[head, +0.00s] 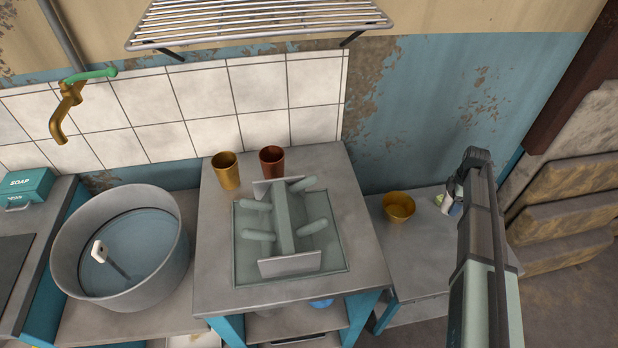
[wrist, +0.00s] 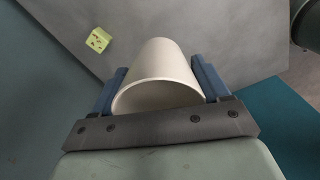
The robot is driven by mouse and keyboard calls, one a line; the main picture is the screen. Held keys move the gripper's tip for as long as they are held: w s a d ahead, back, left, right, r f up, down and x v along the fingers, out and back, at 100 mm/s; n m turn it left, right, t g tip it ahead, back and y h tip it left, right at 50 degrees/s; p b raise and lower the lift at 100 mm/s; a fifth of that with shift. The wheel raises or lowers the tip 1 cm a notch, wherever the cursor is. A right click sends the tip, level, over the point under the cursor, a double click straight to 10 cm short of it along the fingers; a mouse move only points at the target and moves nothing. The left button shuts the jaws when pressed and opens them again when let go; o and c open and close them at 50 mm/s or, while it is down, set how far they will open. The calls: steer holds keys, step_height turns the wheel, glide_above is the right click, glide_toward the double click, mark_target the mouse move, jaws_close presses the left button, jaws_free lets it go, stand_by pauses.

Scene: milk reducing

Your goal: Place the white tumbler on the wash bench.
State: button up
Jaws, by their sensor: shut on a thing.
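The white tumbler (wrist: 157,98) is between the two blue fingers of my gripper (wrist: 159,66) in the wrist view. The gripper is shut on its sides, and the tumbler's open mouth faces the camera. A grey surface with a teal edge lies beyond it; I cannot tell whether the tumbler touches it. In the head view my arm hangs at the right and hides most of the gripper. A small white and blue patch (head: 449,203) shows beside the arm, too small to tell apart. Grey bench tops (head: 217,265) stand at the middle, left and right.
A large tub (head: 64,262) holds water and a white-headed brush. A pegged rack (head: 283,215) stands on the middle bench with a yellow cup (head: 226,170) and a brown cup (head: 272,161) behind. A yellow-green block (wrist: 98,40) lies beyond the tumbler.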

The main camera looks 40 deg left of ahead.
steer(key=s+a+r, duration=0.4)
steer(key=a+r, duration=0.3)
steer(key=a, duration=0.4)
steer(key=s+a+r, duration=0.5)
steer(key=a+r, duration=0.3)
steer(key=a, duration=0.3)
steer(key=s+a+r, duration=1.3)
steer(key=s+a, duration=0.3)
steer(key=s, duration=0.1)
steer(key=shift+s+a+f, duration=0.1)
steer(key=shift+a+f, duration=0.05)
steer(key=shift+f, duration=2.15)
steer(key=shift+a+f, duration=0.1)
steer(key=shift+f, duration=2.15)
steer(key=shift+f, duration=0.1)
steer(key=o, duration=1.1)
step_height(320, 180, up, 12)
steer(key=shift+r, duration=0.1)
